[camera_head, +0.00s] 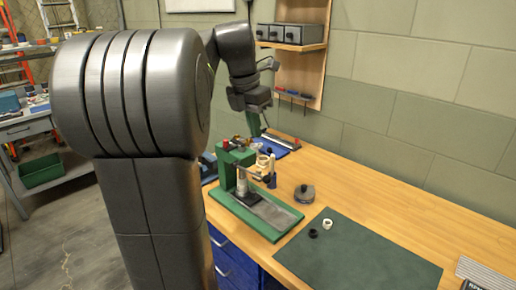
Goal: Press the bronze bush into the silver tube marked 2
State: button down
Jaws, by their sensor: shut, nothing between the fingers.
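A green bench press (228,172) stands on the near left of the wooden bench, with a long grey strip along its green base. A short silvery cylinder (241,186) stands upright at the press; I cannot read any number on it. Tan, bronze-like round parts (262,163) show just right of the press column, too small to tell whether one is the bronze bush. My gripper (257,112) is above and behind the press, pointing down, shut and empty. It looks apart from the parts below. My own arm hides some of the area to the left.
A dark green mat (370,260) carries a black ring (313,233) and a white ring (327,224). A dark round knobbed part (304,193) sits right of the press. A blue tray (281,148) lies behind. A wall shelf (290,46) holds grey drawers.

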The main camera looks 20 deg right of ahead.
send_near(266, 176)
jog(key=shift+n, duration=0.3)
jog(key=f, duration=0.4)
jog(key=d+f, duration=0.1)
jog(key=f, duration=0.1)
jog(key=shift+w+f, duration=0.1)
jog(key=shift+f, duration=0.3)
